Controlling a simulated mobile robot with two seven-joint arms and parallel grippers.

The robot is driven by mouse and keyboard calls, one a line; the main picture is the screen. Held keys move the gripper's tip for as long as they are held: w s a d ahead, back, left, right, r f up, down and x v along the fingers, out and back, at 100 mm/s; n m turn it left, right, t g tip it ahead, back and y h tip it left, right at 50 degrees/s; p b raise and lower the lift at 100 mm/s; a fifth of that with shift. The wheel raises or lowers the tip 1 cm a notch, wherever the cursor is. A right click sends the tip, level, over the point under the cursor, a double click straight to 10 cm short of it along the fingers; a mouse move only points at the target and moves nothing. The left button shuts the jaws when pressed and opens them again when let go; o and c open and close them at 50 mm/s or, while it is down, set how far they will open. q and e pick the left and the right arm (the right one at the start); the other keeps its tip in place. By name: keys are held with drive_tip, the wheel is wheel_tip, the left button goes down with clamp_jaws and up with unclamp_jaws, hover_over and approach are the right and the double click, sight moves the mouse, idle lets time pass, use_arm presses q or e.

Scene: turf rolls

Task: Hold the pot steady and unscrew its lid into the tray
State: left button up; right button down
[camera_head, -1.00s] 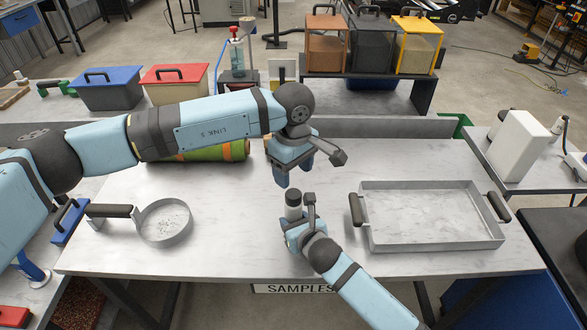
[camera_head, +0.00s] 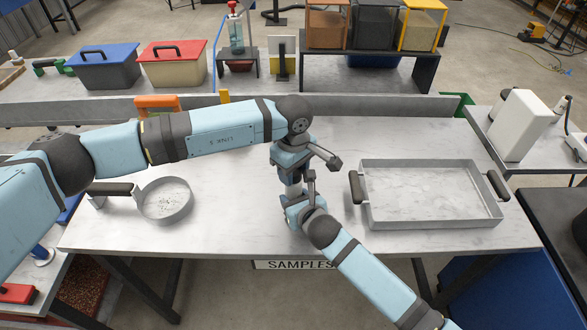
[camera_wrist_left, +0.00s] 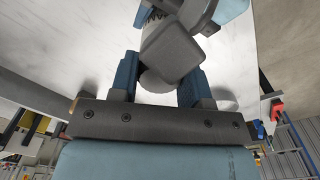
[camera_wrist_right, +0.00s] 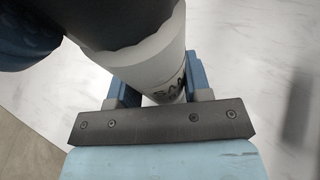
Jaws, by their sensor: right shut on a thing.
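The pot (camera_head: 293,192) is a pale upright cylinder at the middle front of the table. In the right wrist view the pot (camera_wrist_right: 153,65) shows part of a dark printed label, with its dark lid (camera_wrist_right: 120,25) on top. My right gripper (camera_wrist_right: 152,95) is shut on the pot's body low down. My left gripper (camera_head: 290,177) points down directly over the pot, its fingers (camera_wrist_left: 160,85) spread on either side of the lid. Whether they touch the lid is hidden. The metal tray (camera_head: 435,222) sits empty on the right, with two dark side handles.
A round shallow pan (camera_head: 165,215) with a dark handle lies at left. Blue-lidded (camera_head: 97,65) and red-lidded (camera_head: 173,63) boxes stand behind the table's back ledge. Bare tabletop lies between pan and pot, and behind the tray.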

use_arm(q)
drive_tip(key=c, duration=0.5)
drive_tip(key=shift+o, duration=0.2)
drive_tip(key=n, duration=0.6)
drive_tip(key=shift+n, duration=0.4)
drive_tip(key=o, duration=1)
